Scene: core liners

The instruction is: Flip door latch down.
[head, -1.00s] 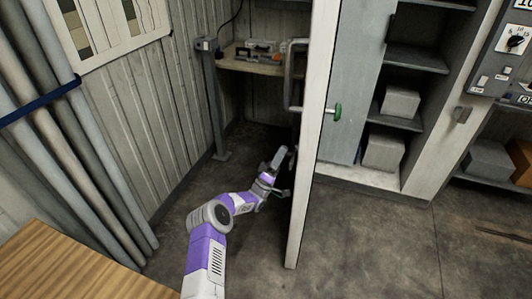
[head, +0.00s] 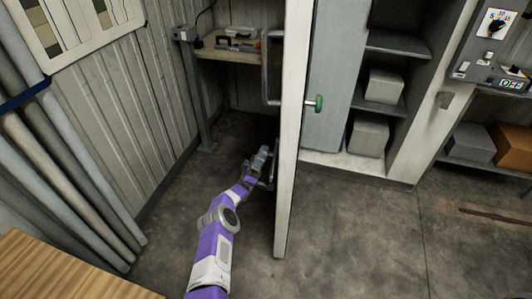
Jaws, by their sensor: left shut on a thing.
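The door (head: 292,130) stands edge-on in the middle of the head view, white along its edge. A grey pull bar (head: 265,70) is on its left face, and a green knob (head: 318,103) shows just right of its edge. My left gripper (head: 268,168) is at the lower left face of the door, below the pull bar. It is shut on a small grey part there, which seems to be the door latch; the fingers mostly hide it, so its angle cannot be told. My right gripper is not in view.
Long grey tubes (head: 70,200) lean at the left by a ribbed wall. A wooden top (head: 60,270) fills the lower left corner. Shelves with grey boxes (head: 368,135) stand right of the door. The floor (head: 370,240) at lower right is mostly clear.

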